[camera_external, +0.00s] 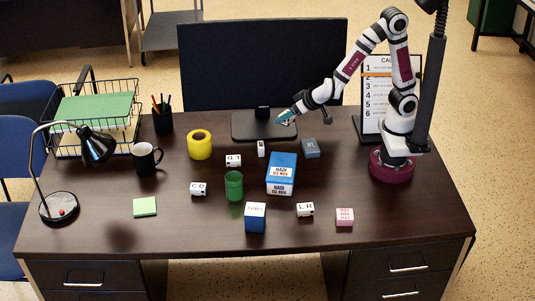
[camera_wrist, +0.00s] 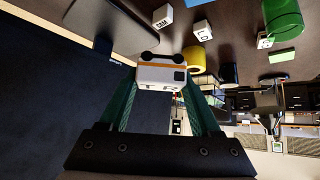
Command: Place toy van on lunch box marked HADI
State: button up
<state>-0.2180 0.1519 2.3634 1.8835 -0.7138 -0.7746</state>
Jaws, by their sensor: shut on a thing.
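My gripper (camera_external: 286,116) is raised in front of the dark monitor, above the back of the desk. Its teal fingers are shut on the toy van, which is white with an orange stripe and dark wheels and shows clearly in the wrist view (camera_wrist: 160,77). The van is too small to make out surely in the external view. The lunch box marked HADI (camera_external: 283,162) is blue with white labels and stands on the desk right of centre, lower and nearer the front than my gripper. Its top looks bare. My gripper and the van are well apart from it.
Around the HADI box stand a green cup (camera_external: 234,186), a blue box (camera_external: 255,218), a grey-blue box (camera_external: 311,148), a pink block (camera_external: 345,217) and several white lettered blocks. Yellow tape (camera_external: 200,144) and a mug (camera_external: 146,158) are left. The monitor (camera_external: 262,62) stands behind.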

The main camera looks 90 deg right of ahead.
jog(key=shift+s+d+m, duration=0.3)
jog(key=shift+s+d, duration=0.35)
jog(key=shift+s, duration=0.3)
jog(key=shift+s+a+f, duration=0.1)
jog(key=shift+s+f, duration=0.1)
jog(key=shift+s, duration=0.05)
send_over(275, 162)
jog(key=s+a, duration=0.2)
jog(key=f, duration=0.6)
jog(key=shift+s+f, duration=0.2)
jog(key=shift+w+a+f, duration=0.1)
jog(key=shift+a+f, duration=0.05)
jog(key=shift+f, duration=2)
jog(key=shift+f, duration=0.1)
jog(key=o, duration=1.3)
jog(key=shift+o, duration=0.2)
